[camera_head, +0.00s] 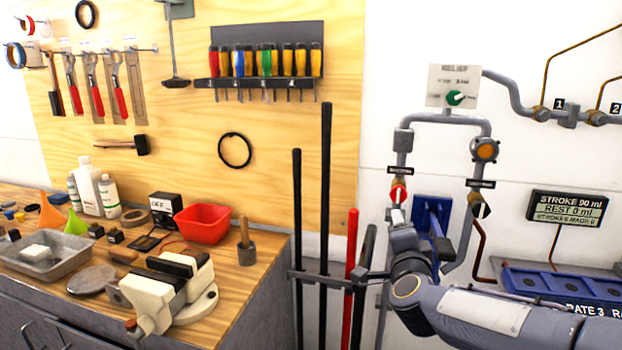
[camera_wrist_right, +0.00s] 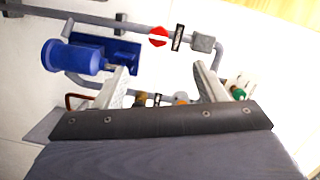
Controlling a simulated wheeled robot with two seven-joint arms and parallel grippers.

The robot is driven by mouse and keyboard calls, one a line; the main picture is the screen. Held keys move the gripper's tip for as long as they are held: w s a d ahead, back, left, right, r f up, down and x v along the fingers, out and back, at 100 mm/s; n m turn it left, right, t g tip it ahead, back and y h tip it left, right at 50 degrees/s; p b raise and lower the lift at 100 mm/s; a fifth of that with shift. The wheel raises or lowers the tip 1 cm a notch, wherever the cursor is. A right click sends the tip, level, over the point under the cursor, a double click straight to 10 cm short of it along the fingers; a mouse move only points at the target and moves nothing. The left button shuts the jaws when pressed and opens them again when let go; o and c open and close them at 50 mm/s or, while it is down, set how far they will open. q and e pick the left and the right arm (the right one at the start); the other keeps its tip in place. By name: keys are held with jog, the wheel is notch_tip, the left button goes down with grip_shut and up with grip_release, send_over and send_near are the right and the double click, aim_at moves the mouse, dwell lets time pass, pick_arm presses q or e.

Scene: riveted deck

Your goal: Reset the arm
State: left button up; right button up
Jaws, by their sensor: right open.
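My right arm (camera_head: 480,315) comes in from the lower right and reaches toward the grey pipework on the white wall. My right gripper (camera_head: 398,212) is near the red valve handle (camera_head: 399,193) on the left pipe. In the right wrist view the gripper (camera_wrist_right: 160,70) has its two fingers spread wide with nothing held between them. There the red handle (camera_wrist_right: 158,37) lies beyond the fingertips; whether anything touches it is hard to tell. My left gripper is not in view.
A blue pump (camera_head: 432,215) sits on the wall just right of the gripper. The relief panel (camera_head: 453,86) with its green knob is above. Long bars (camera_head: 325,180) stand in a rack to the left. The workbench (camera_head: 255,285) carries a vise (camera_head: 165,290) and a red bin (camera_head: 203,222).

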jog(key=s+f+n+g+y+p, duration=0.1)
jog(key=s+f+n+g+y, duration=0.1)
jog(key=s, duration=1)
jog(key=s+d+f+n+g+y+p, duration=0.1)
jog(key=s+f+n+g+y+p, duration=0.1)
jog(key=s+f+n+g, duration=0.3)
jog(key=s+d+f+n+g+y+p, duration=0.1)
jog(key=s+f+n+g, duration=0.3)
jog(key=s, duration=1.5)
jog(key=f+n+y, duration=0.1)
jog(key=n, duration=0.2)
jog(key=shift+s+n+p, duration=0.35)
jog(key=shift+n, duration=0.05)
jog(key=shift+d+g, duration=0.1)
jog(key=shift+g, duration=0.2)
jog(key=shift+c, duration=0.5)
